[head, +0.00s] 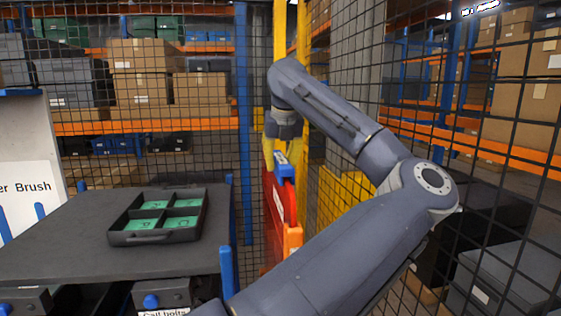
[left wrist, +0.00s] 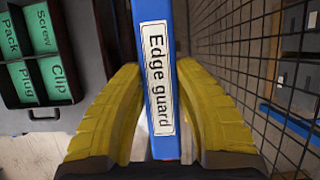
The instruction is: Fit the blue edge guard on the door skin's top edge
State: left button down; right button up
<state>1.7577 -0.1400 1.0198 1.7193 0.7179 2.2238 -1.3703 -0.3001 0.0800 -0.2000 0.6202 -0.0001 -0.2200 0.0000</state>
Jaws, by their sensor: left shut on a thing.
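The blue edge guard (head: 284,166) shows at the top of the red-orange door skin (head: 278,212) in the head view. The door skin stands upright beyond my forearm, which hides its lower part. I cannot tell whether the guard touches the door skin's top edge. My right gripper is in neither view.
A dark table (head: 60,240) at left bears a black tray (head: 120,238) with green-lined compartments; it also shows in the left wrist view (left wrist: 85,85). Wire mesh (head: 480,150) runs along the right and back, with yellow posts (head: 280,40) behind the door skin. Shelves with boxes stand beyond.

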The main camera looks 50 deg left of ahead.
pick_arm(q)
jog(key=shift+f, duration=0.55)
dwell(0.5)
jog(key=c, duration=1)
grip_release()
jog(key=v, duration=1.2)
jog(key=shift+a, duration=0.1)
